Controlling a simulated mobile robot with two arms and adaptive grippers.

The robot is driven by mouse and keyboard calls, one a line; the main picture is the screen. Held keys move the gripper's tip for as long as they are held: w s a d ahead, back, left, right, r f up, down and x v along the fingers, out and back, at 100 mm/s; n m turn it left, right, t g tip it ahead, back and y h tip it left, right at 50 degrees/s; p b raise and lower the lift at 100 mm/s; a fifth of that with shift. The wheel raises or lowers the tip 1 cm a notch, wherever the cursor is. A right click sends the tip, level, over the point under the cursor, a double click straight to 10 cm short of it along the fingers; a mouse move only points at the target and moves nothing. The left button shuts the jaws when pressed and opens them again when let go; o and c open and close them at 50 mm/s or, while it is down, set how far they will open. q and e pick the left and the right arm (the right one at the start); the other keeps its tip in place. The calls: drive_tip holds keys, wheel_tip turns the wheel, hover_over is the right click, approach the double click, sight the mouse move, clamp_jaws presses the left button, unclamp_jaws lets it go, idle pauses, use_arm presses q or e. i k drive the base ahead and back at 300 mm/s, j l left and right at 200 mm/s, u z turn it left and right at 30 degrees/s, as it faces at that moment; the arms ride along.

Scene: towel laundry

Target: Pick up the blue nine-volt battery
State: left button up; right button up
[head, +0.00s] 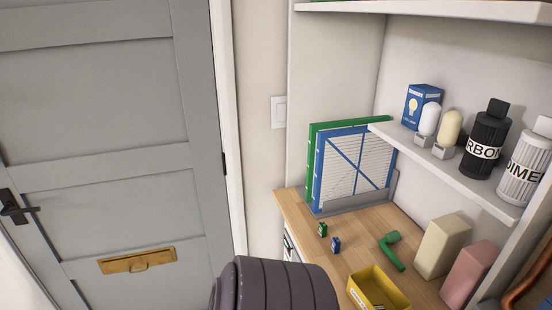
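The blue nine-volt battery (336,246) stands small and upright on the wooden counter (293,206), near its front left part. A similar small green battery (322,230) stands just behind and to the left of it, with a narrow gap between them. Neither of my grippers is in view. A dark ribbed part, which seems to be my own arm, rises at the bottom edge, left of and nearer than the battery.
A yellow bin (378,290), a green elbow pipe (391,251), and beige (442,246) and pink (467,275) blocks stand right of the battery. Framed filters (352,165) lean behind. A shelf (450,172) with bulbs and canisters overhangs the right. A grey door (110,130) is left.

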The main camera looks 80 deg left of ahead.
sight(336, 245)
drive_tip(key=u, duration=2.15)
drive_tip(key=z, duration=0.2)
drive_tip(key=i+j+z, duration=0.1)
drive_tip(key=j+z, duration=0.35)
drive_tip(key=j, duration=0.15)
drive_tip(key=j+z, duration=0.45)
drive_tip(key=j, duration=0.15)
